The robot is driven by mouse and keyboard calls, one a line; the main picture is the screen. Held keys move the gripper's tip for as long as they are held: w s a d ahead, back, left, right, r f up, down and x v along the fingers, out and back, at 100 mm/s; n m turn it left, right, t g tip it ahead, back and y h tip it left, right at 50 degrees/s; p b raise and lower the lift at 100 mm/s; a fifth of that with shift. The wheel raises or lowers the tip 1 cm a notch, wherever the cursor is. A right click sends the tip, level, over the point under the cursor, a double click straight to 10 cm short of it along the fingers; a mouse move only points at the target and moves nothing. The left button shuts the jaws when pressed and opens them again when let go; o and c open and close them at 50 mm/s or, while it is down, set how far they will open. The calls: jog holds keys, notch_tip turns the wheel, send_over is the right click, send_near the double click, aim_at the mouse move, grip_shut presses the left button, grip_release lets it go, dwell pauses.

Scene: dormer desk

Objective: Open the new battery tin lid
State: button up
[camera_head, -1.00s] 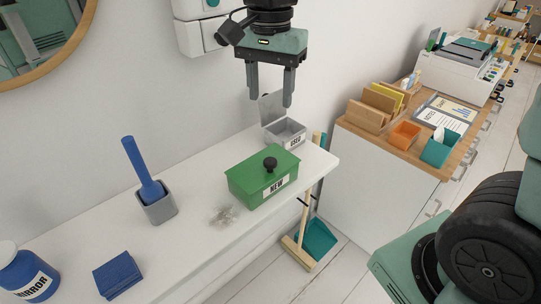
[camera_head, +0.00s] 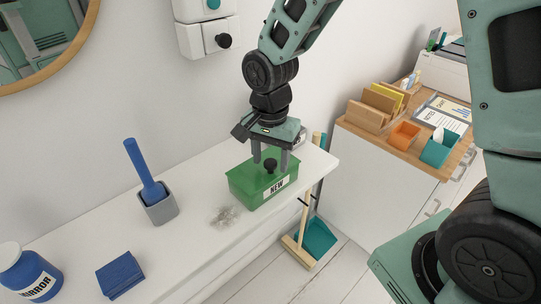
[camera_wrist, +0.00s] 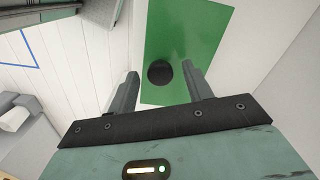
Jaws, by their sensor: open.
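The green battery tin (camera_head: 250,192) labelled NEW sits on the white shelf, its lid closed. The black round knob (camera_head: 270,165) stands on top of the lid. My gripper (camera_head: 271,168) is open, pointing down over the tin, with its fingers on either side of the knob in the head view. In the wrist view the knob (camera_wrist: 160,73) shows between and a little beyond the two fingertips (camera_wrist: 160,78), against the green lid (camera_wrist: 185,35). I cannot tell whether the fingers touch it. The grey tin (camera_head: 300,138) behind is mostly hidden by my gripper.
The white shelf (camera_head: 190,240) holds small clear items (camera_head: 224,215) left of the tin, a grey cup (camera_head: 158,206) with a blue-handled tool, blue pads (camera_head: 120,275) and a blue MIRROR bottle (camera_head: 30,275). A broom and teal dustpan (camera_head: 318,240) stand beyond the shelf's edge.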

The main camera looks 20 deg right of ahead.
aim_at(268, 160)
jog(key=shift+c, duration=0.2)
grip_shut()
jog(key=r+g+p, duration=0.1)
jog(key=p, duration=0.1)
jog(key=w+p, duration=0.1)
jog(key=p, duration=0.1)
jog(key=shift+a+r+g+h, duration=0.2)
jog(key=shift+r+g+h, duration=0.1)
jog(key=shift+r+g, duration=0.1)
jog(key=shift+w+a+r+g+p, duration=0.15)
jog(key=shift+w+g+p, duration=0.15)
jog(key=shift+p, duration=0.3)
jog(key=shift+w+d+r+g+p, duration=0.15)
jog(key=shift+g+p, duration=0.15)
jog(key=shift+p, duration=0.3)
jog(key=shift+w+a+g+h+p, duration=0.2)
jog(key=shift+w+g+h+p, duration=0.2)
jog(key=shift+g+p, duration=0.35)
jog(key=shift+o, duration=0.2)
grip_release()
